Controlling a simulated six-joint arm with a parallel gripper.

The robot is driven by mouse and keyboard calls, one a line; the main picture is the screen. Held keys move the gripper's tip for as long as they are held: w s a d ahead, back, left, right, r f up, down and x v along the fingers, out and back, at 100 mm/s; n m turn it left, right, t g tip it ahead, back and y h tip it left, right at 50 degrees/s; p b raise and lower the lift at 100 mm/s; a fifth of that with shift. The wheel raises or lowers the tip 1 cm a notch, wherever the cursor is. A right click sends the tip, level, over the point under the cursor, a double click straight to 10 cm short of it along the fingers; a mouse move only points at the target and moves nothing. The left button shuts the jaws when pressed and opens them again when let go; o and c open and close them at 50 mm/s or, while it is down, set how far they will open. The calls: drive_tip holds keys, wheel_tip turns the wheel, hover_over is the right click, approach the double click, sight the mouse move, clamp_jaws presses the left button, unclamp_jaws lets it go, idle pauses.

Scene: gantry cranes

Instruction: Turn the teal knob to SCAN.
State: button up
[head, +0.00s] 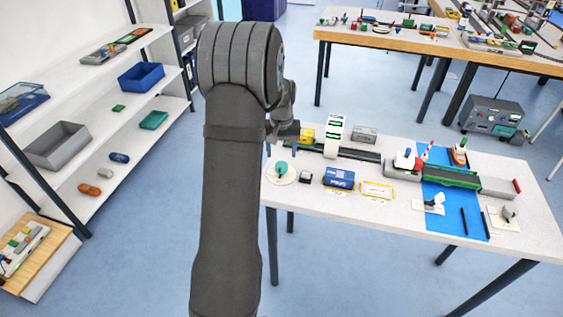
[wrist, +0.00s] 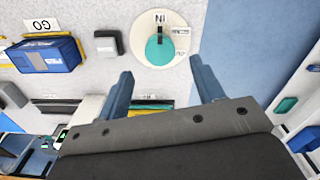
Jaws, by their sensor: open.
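The teal knob (head: 282,167) stands on a round cream dial plate (head: 291,180) at the left front corner of the table. In the wrist view the knob (wrist: 160,50) sits on the white dial plate (wrist: 150,25), with small labels beside it. One label appears upside down as "IN"; the others are too small to read. My gripper (wrist: 163,84) is open and empty. Its two fingers show apart, with the knob beyond the gap between their tips and nothing touching it. In the head view my gripper (head: 284,143) is above and behind the knob, partly hidden by my arm.
A dark rail (head: 359,154) with a yellow vehicle lies behind. A green-and-white tower (head: 334,137) rises there. The table's left edge is close to the dial.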

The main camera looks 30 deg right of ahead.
sight(281, 164)
drive_tip(key=shift+f, duration=2.75)
drive_tip(key=c, duration=1)
drive_tip(key=shift+o, duration=0.2)
drive_tip(key=shift+m, duration=0.4)
drive_tip(key=m, duration=0.5)
drive_tip(key=shift+m, duration=0.3)
drive_tip(key=m, duration=0.5)
drive_tip(key=shift+r, duration=0.1)
drive_tip(key=shift+w+m, duration=0.1)
drive_tip(key=shift+m, duration=0.2)
